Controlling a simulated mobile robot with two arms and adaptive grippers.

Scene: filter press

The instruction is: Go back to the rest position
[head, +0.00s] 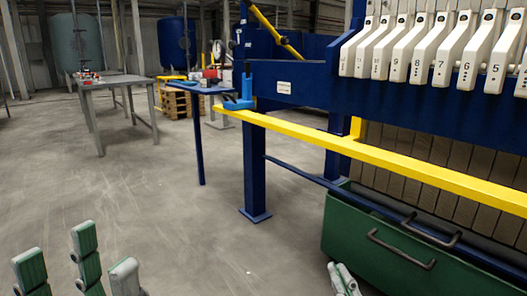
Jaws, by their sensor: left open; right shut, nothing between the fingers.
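My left gripper (80,258) shows at the bottom left of the head view. Its grey-green fingers point up and stand apart, open and empty. My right gripper (343,278) shows only in part at the bottom edge, right of the middle. Its fingers are close together, shut with nothing visible between them. It is in front of the left end of the green bin (345,235); I cannot tell whether they touch. The rest of both grippers is cut off by the bottom edge.
The blue filter press (310,85) with numbered white plate handles (415,50) fills the right side. A yellow rail (380,157) runs along it. A small blue table (200,88) and a grey table (113,81) stand further back. The floor in the left middle is clear.

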